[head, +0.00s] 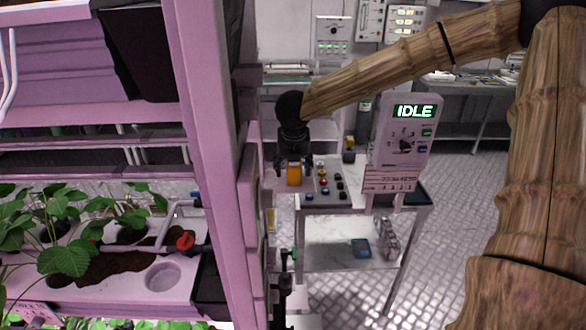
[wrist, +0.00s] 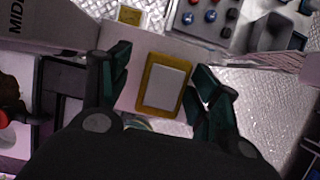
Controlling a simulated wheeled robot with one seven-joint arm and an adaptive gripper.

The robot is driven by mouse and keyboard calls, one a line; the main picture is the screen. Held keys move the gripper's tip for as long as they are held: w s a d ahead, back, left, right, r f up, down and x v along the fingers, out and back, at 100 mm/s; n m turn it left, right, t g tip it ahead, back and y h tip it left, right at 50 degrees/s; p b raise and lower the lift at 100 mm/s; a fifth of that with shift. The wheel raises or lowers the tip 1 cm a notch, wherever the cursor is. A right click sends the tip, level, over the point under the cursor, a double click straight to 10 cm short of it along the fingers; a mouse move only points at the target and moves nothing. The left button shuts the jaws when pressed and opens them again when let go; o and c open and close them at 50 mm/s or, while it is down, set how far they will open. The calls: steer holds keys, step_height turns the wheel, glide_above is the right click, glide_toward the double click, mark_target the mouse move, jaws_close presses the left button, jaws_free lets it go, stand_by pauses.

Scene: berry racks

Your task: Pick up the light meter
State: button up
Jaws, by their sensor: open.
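A small yellow-orange block with a pale face, which looks like the light meter (head: 294,175), is at the end of my arm in the head view. In the wrist view the same light meter (wrist: 163,84) shows a yellow rim around a pale panel. My gripper (head: 294,168) is open, with one finger on either side of the meter. In the wrist view my gripper (wrist: 160,78) shows a gap beside the meter on the left; the right finger is close to its edge, and I cannot tell if it touches. What the meter rests on is partly hidden.
A pink rack post (head: 205,150) and planted trays (head: 110,285) stand on the left. A cart with a button panel (head: 335,182) and an upright IDLE display box (head: 400,145) is just right of my gripper. Open floor (head: 470,200) lies further right.

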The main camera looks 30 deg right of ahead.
steer(key=shift+w+f, duration=0.1)
steer(key=shift+f, duration=0.15)
steer(key=shift+s+d+r, duration=0.1)
steer(key=shift+s+r, duration=0.05)
steer(key=shift+s, duration=0.2)
steer(key=shift+w, duration=0.2)
steer(key=c, duration=1.2)
steer(key=shift+c, duration=0.5)
